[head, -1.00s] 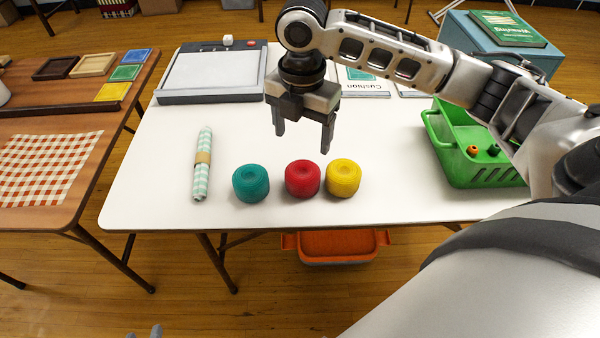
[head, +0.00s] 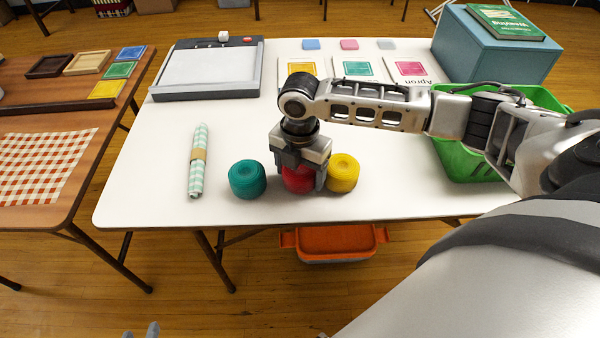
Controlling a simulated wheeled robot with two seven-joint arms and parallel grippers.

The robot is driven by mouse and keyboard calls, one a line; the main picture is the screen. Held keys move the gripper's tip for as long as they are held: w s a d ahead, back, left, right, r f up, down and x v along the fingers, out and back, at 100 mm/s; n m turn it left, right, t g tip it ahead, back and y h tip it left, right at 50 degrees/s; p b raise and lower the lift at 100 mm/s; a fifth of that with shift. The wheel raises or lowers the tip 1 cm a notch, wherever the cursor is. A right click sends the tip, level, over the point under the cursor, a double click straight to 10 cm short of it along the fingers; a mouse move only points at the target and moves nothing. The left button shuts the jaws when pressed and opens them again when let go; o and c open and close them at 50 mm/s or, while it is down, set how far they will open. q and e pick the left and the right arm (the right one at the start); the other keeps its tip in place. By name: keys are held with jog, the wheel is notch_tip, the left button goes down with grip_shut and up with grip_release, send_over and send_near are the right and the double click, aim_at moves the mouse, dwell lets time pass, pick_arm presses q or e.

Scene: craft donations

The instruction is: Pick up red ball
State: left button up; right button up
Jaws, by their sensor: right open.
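The red ball (head: 298,181), a squat round roll of yarn or similar, stands on the white table between a teal one and a yellow one. My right gripper (head: 299,184) is over it from above, pointing down. Its fingers are open, one on each side of the ball, and the gripper hides the ball's top. I cannot tell if the fingers touch it. My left gripper (head: 141,332) shows only as grey tips at the bottom edge, far from the ball.
The teal ball (head: 247,179) is close on the left, and the yellow ball (head: 343,173) is right beside my right finger. A rolled striped cloth (head: 198,160) lies further left. A green basket (head: 470,162) stands at the right behind my arm. The table's front edge is near.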

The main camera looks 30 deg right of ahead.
jog(key=c, duration=0.6)
jog(key=shift+r, duration=0.15)
